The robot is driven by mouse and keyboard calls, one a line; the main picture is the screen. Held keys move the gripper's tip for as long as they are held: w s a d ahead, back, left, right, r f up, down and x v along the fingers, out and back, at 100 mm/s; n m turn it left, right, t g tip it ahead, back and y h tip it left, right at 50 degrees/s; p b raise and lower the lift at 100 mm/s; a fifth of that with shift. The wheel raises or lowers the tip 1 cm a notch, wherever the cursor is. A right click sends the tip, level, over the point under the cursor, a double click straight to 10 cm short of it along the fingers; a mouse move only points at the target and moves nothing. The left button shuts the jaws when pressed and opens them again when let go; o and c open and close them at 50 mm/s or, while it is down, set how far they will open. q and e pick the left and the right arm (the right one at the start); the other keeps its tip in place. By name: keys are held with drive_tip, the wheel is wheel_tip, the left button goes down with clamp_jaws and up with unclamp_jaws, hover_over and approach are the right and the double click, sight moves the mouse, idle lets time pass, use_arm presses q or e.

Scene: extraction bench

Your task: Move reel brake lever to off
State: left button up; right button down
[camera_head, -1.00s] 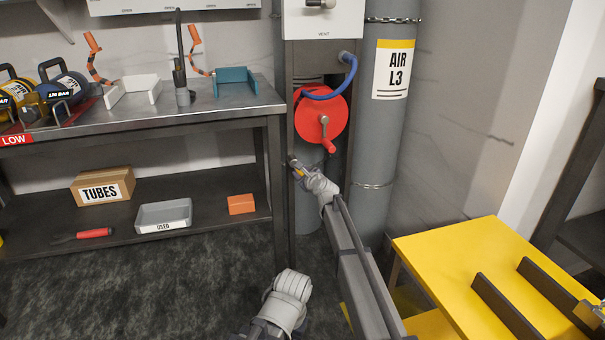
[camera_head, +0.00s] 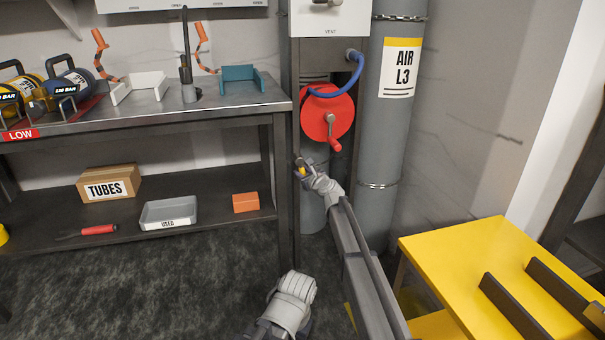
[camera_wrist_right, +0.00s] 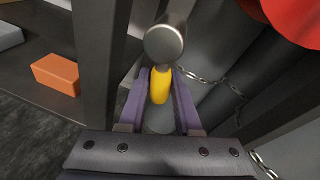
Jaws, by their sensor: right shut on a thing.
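The red hose reel (camera_head: 327,112) with its crank handle is mounted on the dark post frame, below the white vent panel. My right gripper (camera_head: 301,168) is just below and left of the reel, at the frame's left post. In the right wrist view, the brake lever's yellow grip (camera_wrist_right: 159,86) lies between the two purple fingers of my right gripper (camera_wrist_right: 160,100), which are shut on it. The lever's round metal end (camera_wrist_right: 164,43) shows beyond the grip. Off markings are not readable.
A grey AIR L3 cylinder (camera_head: 388,140) stands right of the reel, held by chains. A steel bench (camera_head: 230,107) with a lower shelf is at left. A yellow table (camera_head: 470,255) is at lower right. An orange block (camera_wrist_right: 57,74) lies on the shelf.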

drive_tip(key=c, duration=0.6)
unclamp_jaws()
drive_tip(key=p+v, duration=0.1)
drive_tip(key=v, duration=0.7)
drive_tip(key=shift+p, duration=0.3)
drive_tip(key=shift+w, duration=0.1)
